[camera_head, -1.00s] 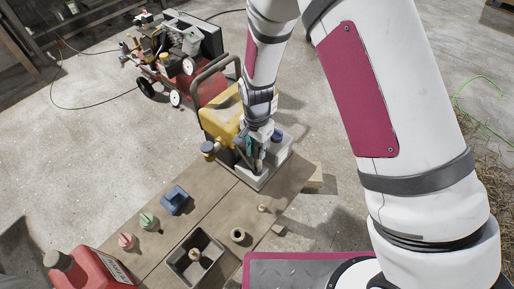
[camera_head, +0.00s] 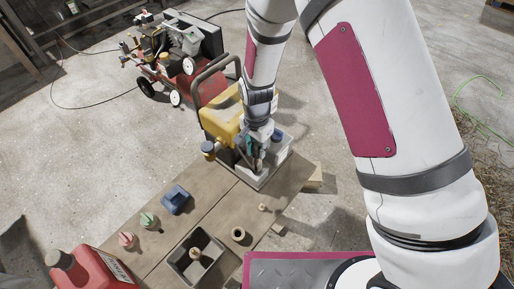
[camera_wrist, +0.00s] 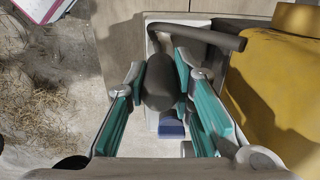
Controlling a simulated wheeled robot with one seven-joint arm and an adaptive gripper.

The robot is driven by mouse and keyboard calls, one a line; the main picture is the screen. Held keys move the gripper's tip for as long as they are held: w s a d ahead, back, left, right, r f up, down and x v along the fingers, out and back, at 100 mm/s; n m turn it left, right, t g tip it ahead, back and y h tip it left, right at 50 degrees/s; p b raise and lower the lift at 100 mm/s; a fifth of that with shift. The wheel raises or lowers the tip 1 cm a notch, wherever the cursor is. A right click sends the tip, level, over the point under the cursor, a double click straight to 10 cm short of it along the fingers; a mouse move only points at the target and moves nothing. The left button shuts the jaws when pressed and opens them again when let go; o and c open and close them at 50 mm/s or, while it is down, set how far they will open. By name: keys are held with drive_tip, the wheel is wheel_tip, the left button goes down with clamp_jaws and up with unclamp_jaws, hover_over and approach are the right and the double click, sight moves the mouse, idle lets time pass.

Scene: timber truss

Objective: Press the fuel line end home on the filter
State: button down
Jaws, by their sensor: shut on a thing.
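My gripper (camera_wrist: 160,88) has teal pads on both fingers and is shut on a dark, rounded piece, which I take to be the fuel line end (camera_wrist: 160,85). The dark fuel line (camera_wrist: 212,36) bends to the right beyond it, beside the yellow tank (camera_wrist: 275,80). In the head view, my gripper (camera_head: 254,154) points down over the pale tray at the end of the bench. I cannot make out the filter or tell whether the fuel line end touches it; fingers and the held piece cover that spot.
The yellow tank (camera_head: 222,118) with its dark handle frame stands close to my gripper's left. A blue part (camera_wrist: 171,131) lies just below the held piece in the wrist view. On the bench are a grey bin (camera_head: 184,262), a blue piece (camera_head: 175,200) and a red can (camera_head: 90,272).

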drive_tip(key=shift+f+b, duration=0.45)
drive_tip(key=shift+f, duration=0.55)
drive_tip(key=shift+f+b, duration=0.3)
drive_tip(key=shift+f, duration=0.4)
drive_tip(key=c, duration=1.3)
unclamp_jaws()
drive_tip(key=shift+r, duration=0.1)
